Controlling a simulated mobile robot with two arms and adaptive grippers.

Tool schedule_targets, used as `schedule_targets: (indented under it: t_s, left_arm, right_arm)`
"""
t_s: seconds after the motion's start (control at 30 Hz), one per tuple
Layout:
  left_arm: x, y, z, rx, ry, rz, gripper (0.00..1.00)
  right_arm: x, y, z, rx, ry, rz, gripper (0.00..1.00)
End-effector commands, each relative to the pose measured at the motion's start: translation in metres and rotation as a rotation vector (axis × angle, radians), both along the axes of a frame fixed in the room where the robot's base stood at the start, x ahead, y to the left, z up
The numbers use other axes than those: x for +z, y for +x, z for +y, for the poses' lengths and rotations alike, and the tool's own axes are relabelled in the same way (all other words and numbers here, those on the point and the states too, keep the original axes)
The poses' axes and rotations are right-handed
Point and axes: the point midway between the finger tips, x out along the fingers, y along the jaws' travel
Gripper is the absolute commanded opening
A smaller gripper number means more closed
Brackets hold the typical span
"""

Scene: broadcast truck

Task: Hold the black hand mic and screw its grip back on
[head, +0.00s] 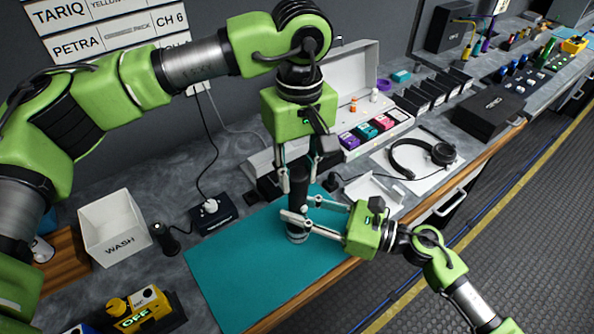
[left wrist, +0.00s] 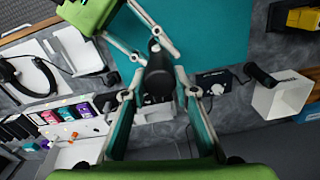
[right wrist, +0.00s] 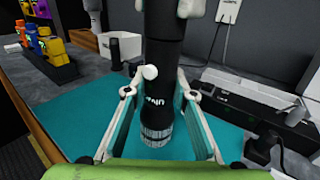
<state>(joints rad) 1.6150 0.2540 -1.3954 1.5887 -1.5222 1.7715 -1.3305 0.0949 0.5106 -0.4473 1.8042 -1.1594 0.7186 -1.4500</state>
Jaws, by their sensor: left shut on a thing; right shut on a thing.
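The black hand mic (head: 299,192) stands upright over the teal mat, with a grey ridged band at its lower end. Its black body fills the middle of the right wrist view (right wrist: 160,45), where pale lettering shows on it. My left gripper (head: 298,182) points straight down, shut on the mic's upper part; the left wrist view looks down on the mic's top (left wrist: 157,75). My right gripper (head: 297,218) comes from the right and is shut on the mic lower down. I cannot make out the joint between grip and body, nor whether the mic's lower end touches the mat.
The teal mat (head: 225,270) is otherwise clear. A white WASH bin (head: 112,230), a small dark device (head: 165,240) and a black socket box (head: 212,218) stand left. A headset (head: 425,155) and an open white case (head: 345,85) lie right and behind. The bench's front edge is close.

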Motion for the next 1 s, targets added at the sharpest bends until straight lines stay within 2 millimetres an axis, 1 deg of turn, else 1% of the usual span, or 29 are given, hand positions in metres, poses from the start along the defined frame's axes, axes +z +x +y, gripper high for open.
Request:
schedule_targets:
  t_s: [0.1,0.6,0.7,0.83,0.87,0.9,1.0]
  left_arm:
    - [0.0005,0.0011,0.001,-0.208,0.002,-0.002,0.1]
    - [-0.0001,0.0011,0.0,-1.086,0.002,0.0,0.1]
    - [-0.0002,0.0012,-0.0001,-1.182,0.001,0.0,0.1]
    - [-0.0002,0.0012,-0.0001,-1.176,0.002,0.0,0.1]
    - [-0.0002,0.0012,-0.0001,-1.175,0.002,0.0,0.35]
    - [-0.0002,0.0011,-0.0002,-1.175,0.001,0.0,0.45]
    - [-0.0003,0.0009,-0.0005,-1.175,0.001,0.0,0.46]
  right_arm:
    - [-0.0007,0.0008,-0.0011,-0.003,-0.002,0.0,0.0]
    - [-0.0008,0.0005,-0.001,-0.002,-0.002,0.0,0.0]
    - [-0.0008,0.0005,-0.001,-0.002,-0.002,0.0,0.0]
    - [-0.0008,0.0004,-0.001,-0.002,-0.002,0.0,0.0]
    - [-0.0008,0.0004,-0.001,-0.001,-0.002,0.0,0.0]
    - [-0.0008,0.0003,-0.001,-0.001,-0.002,0.0,0.0]
    - [-0.0008,0.0003,-0.0009,-0.001,-0.002,0.0,0.0]
